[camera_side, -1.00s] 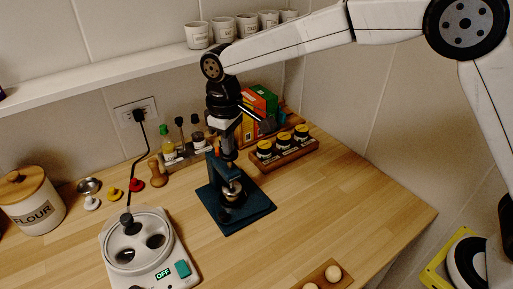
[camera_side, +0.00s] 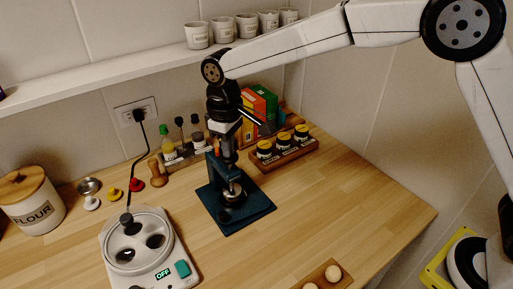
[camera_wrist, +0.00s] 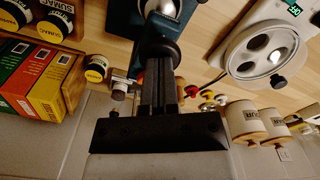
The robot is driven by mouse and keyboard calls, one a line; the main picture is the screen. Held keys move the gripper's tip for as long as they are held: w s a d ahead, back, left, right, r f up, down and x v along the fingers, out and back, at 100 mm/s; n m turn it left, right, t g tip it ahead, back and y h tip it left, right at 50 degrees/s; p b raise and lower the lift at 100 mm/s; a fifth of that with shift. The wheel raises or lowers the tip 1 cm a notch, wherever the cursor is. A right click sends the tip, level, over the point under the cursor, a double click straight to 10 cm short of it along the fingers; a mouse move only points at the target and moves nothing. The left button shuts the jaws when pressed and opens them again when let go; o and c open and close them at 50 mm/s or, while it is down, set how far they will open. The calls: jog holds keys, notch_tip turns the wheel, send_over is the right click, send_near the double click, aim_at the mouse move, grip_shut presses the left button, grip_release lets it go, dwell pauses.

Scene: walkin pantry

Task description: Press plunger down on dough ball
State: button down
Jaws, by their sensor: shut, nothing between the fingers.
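A dark blue press stands on the counter, with its flat base (camera_side: 258,208) and an upright frame with an orange mark. A shiny metal plunger part (camera_side: 233,188) sits low in the press. I cannot make out a dough ball under it. My gripper (camera_side: 229,158) is shut and empty, pointing down at the top of the press; whether it touches the plunger is unclear. In the wrist view my closed dark fingers (camera_wrist: 160,58) reach over the blue press (camera_wrist: 127,18) and hide its middle.
A wooden rack with yellow-labelled jars (camera_side: 283,146) and upright boxes (camera_side: 262,103) stand close behind and right. A white hot plate (camera_side: 147,250) reading OFF is front left. A wooden tray (camera_side: 318,275) with pale balls is at the front. The counter right of the press is clear.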

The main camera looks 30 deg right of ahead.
jog(key=shift+f, duration=0.45)
dwell(0.4)
jog(key=shift+r, duration=0.1)
jog(key=shift+r, duration=3.25)
jog(key=shift+d+f, duration=0.15)
jog(key=shift+d, duration=0.25)
jog(key=s+d+f+m+t, duration=0.1)
jog(key=s+d+f+m, duration=0.1)
jog(key=s+d+f, duration=0.2)
jog(key=s+d+f+m, duration=0.2)
jog(key=s+d+f, duration=0.1)
jog(key=s+d, duration=0.6)
jog(key=s+d+f+m+t, duration=0.1)
jog(key=s+d+f, duration=0.3)
jog(key=d, duration=0.5)
jog(key=shift+s+f+m+t, duration=0.3)
jog(key=shift+s+m, duration=0.2)
jog(key=shift+s, duration=0.7)
